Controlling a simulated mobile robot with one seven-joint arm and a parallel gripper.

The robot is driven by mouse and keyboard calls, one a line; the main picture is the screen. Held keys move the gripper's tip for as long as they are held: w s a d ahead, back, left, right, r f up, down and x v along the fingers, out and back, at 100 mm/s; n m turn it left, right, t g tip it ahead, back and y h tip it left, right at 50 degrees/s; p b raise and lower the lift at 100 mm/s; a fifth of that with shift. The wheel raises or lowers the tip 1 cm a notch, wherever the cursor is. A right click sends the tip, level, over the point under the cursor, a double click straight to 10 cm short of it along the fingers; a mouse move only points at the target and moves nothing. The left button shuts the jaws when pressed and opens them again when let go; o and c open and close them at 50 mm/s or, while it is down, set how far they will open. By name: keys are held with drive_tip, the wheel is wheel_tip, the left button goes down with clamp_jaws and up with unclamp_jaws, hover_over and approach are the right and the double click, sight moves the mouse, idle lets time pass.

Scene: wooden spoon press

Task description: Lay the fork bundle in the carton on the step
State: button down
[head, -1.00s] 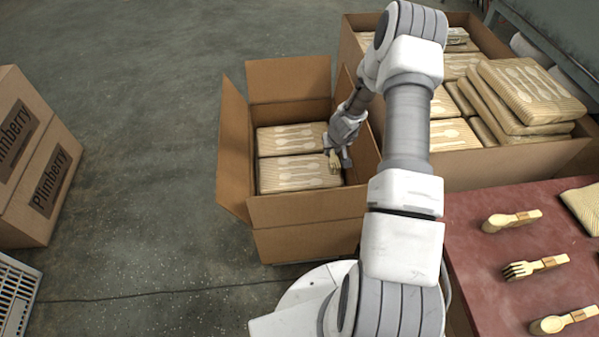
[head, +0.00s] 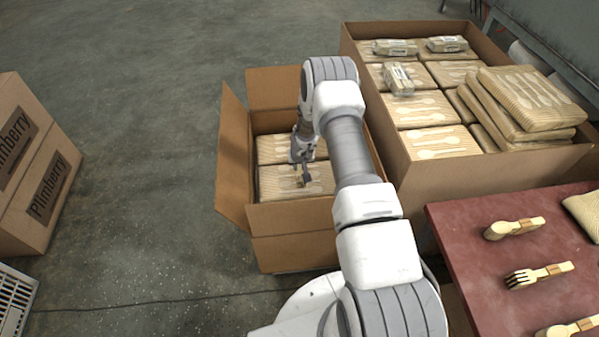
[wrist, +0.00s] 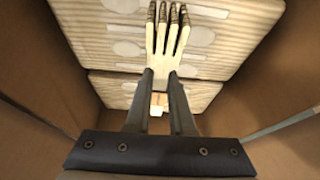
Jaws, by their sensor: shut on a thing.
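My gripper (head: 303,176) is inside the open carton (head: 262,219), over the packs lying in it. In the wrist view my gripper (wrist: 159,92) is shut on a wooden fork bundle (wrist: 165,45). Its tines point to the top of that view, and a paper band shows below the fingers. In the head view the held bundle is small and partly hidden by the fingers. Beneath it lie printed packs (head: 275,184) with cutlery pictures. They also show in the wrist view (wrist: 110,62). I cannot tell whether the bundle touches them.
A large box (head: 455,172) of packs stands at the right. A red table (head: 468,243) holds a spoon bundle (head: 514,228), another fork bundle (head: 540,274) and a further bundle (head: 570,328). Closed Plimberry cartons (head: 30,165) stand at the left. A crate (head: 15,295) is at lower left.

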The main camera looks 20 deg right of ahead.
drive_tip(key=shift+f+b, duration=0.9)
drive_tip(key=shift+f, duration=0.9)
drive_tip(key=shift+f, duration=0.25)
drive_tip(key=c, duration=0.8)
unclamp_jaws()
